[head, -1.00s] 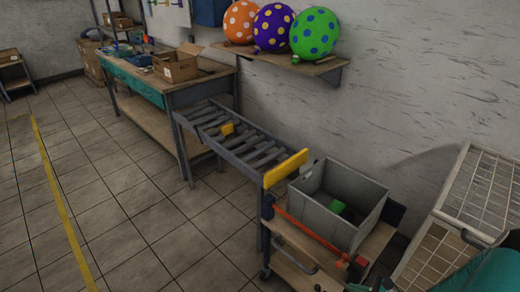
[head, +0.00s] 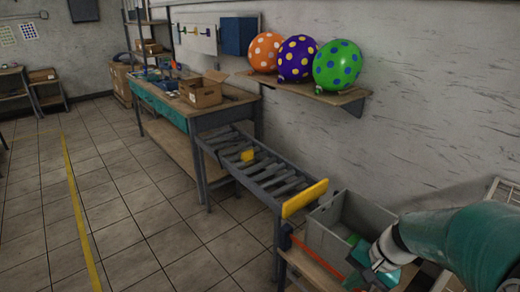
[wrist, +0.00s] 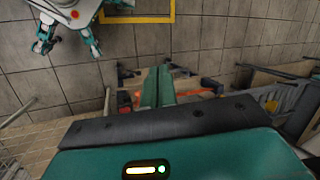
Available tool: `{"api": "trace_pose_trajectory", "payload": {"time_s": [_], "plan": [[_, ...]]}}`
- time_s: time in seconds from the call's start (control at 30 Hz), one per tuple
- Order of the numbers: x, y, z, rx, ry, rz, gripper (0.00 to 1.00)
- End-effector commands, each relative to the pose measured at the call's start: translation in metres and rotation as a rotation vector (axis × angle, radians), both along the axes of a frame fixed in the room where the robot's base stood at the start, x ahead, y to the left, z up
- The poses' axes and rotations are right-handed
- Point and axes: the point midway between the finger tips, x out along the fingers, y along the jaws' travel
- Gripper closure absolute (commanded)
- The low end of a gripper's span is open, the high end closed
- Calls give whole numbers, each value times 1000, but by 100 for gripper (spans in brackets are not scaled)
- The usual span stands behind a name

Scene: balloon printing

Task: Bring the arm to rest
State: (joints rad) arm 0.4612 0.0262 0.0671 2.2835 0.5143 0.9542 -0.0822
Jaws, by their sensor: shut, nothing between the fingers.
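My gripper (wrist: 158,72) shows in the wrist view as two teal fingers lying side by side, shut with nothing between them. It points out over the floor and a low cart. In the head view my teal and white arm comes in from the right edge and bends down beside the grey bin (head: 330,232).
A roller conveyor (head: 262,170) with a yellow end plate (head: 304,198) runs to a workbench (head: 215,108) holding a cardboard box (head: 201,92). Balloons (head: 337,65) sit on a wall shelf (head: 305,90). The tiled floor at left is clear, with a yellow line (head: 80,215).

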Motion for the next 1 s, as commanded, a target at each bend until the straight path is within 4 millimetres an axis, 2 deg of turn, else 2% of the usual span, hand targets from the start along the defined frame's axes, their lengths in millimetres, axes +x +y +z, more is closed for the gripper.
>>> {"api": "trace_pose_trajectory", "payload": {"time_s": [0.03, 0.2, 0.6, 0.8, 1.0], "plan": [[-5, 9, 15, -48, -34, 50, 100], [-26, 30, 53, -195, -130, 191, 100], [-83, 60, 126, -498, -408, 459, 100], [-97, 63, 140, -566, -486, 510, 100], [-98, 63, 140, -572, -490, 514, 100]]}}
